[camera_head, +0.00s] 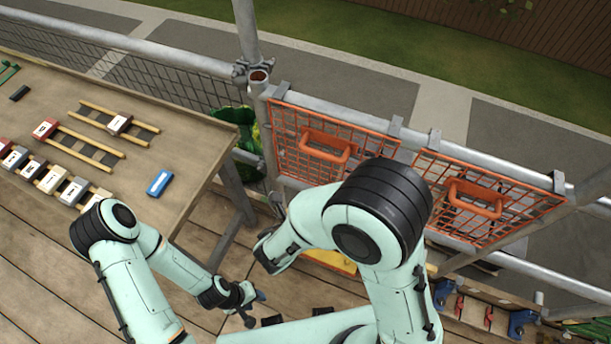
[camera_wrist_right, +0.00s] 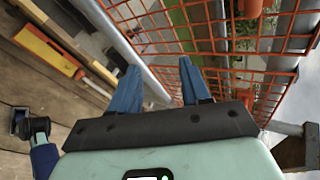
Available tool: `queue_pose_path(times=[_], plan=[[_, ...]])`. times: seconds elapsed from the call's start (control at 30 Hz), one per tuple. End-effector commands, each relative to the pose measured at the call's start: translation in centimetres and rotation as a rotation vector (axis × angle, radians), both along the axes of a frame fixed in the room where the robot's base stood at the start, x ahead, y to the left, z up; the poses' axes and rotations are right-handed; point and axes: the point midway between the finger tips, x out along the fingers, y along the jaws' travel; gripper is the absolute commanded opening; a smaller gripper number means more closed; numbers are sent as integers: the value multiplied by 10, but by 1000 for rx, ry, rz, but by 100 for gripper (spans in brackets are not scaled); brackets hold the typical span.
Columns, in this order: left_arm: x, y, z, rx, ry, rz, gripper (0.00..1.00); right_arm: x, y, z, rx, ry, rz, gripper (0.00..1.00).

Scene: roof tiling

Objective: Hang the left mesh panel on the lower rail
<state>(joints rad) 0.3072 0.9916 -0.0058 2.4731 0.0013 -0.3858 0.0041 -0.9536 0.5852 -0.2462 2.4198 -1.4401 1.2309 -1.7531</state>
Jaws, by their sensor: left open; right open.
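The left mesh panel (camera_head: 285,142), orange with a bar handle (camera_head: 325,140), hangs by grey hooks on the upper rail (camera_head: 340,114). My forearm hides part of its lower area. A lower rail (camera_head: 462,247) runs below the panels. My right gripper (camera_head: 264,250) is in front of and below the left panel. In the right wrist view its blue fingers (camera_wrist_right: 158,85) are open and empty, with orange mesh (camera_wrist_right: 205,30) beyond them and a grey rail (camera_wrist_right: 122,42) beside. My left gripper (camera_head: 256,308) is open and empty, low over the deck.
A second orange panel (camera_head: 535,205) hangs to the right. A wooden workbench (camera_head: 190,140) with small frames, several blocks and a blue box (camera_head: 159,183) stands at left. A scaffold post (camera_head: 247,35) rises beside the left panel. A low shelf (camera_head: 480,312) holds clamps at lower right.

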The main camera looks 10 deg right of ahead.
Motion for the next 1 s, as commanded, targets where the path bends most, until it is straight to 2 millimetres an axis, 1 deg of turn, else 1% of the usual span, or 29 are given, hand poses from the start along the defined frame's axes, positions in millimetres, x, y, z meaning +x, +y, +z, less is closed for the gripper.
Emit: queue_pose_path(times=[0.03,0.1,0.2,0.3,0.4,0.57,0.93,1.0], plan=[[2,0,3,0,-2,0,43,11,13,27,-73,-44,102,47],[3,0,4,0,-3,0,43,21,26,55,-165,-88,200,47],[4,0,5,0,-5,-1,43,28,38,81,-254,-133,282,47],[4,0,5,0,-5,-1,43,30,43,92,-296,-155,315,47],[2,0,3,0,-2,0,43,33,42,93,-305,-158,319,47],[-3,0,-4,0,3,0,43,43,34,88,-300,-155,316,47],[-17,0,-23,0,20,0,43,79,9,76,-300,-155,314,47],[-12,0,-16,0,14,0,43,87,5,77,-304,-154,315,47]])
